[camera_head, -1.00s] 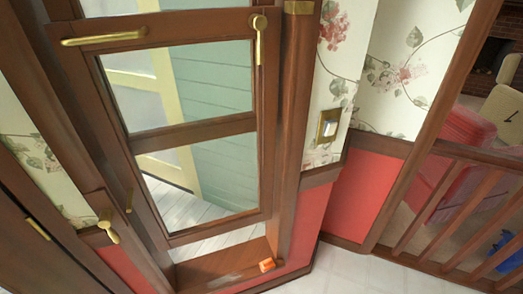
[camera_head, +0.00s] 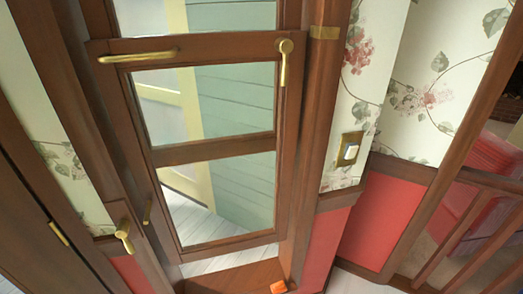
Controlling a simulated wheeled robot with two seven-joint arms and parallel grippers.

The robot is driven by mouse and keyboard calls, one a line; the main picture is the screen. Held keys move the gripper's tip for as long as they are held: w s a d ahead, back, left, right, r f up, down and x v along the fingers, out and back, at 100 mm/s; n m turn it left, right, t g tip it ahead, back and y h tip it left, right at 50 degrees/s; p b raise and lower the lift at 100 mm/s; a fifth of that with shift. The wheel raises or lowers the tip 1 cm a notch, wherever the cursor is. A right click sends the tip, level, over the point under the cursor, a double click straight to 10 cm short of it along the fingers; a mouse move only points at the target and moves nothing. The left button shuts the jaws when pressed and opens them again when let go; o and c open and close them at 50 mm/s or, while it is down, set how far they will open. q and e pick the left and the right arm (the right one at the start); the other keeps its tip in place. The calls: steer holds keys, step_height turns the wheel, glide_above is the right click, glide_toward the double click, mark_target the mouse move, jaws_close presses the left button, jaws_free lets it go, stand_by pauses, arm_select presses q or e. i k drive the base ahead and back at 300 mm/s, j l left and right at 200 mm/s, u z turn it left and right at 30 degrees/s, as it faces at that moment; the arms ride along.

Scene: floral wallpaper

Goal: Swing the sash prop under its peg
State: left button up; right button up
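The wooden window sash (camera_head: 214,150) fills the middle of the head view, with two glass panes. A gap shows between its bottom rail (camera_head: 230,245) and the sill (camera_head: 235,277). A brass lever (camera_head: 284,65) with a round pivot hangs down at the sash's upper right corner. A horizontal brass bar (camera_head: 138,57) sits on the top rail at the left. Another brass piece with a round head (camera_head: 124,235) is on the wood left of the sash. I cannot tell which of these brass pieces is the prop or its peg. Neither gripper is in view.
A small orange object (camera_head: 279,287) lies at the sill's right end. A brass-plated switch (camera_head: 349,149) is on the floral wall at right. A wooden railing (camera_head: 470,225) stands at far right. A dark wooden panel (camera_head: 30,225) is at lower left.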

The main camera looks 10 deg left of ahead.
mark_target(123, 227)
steer(key=u, duration=1.45)
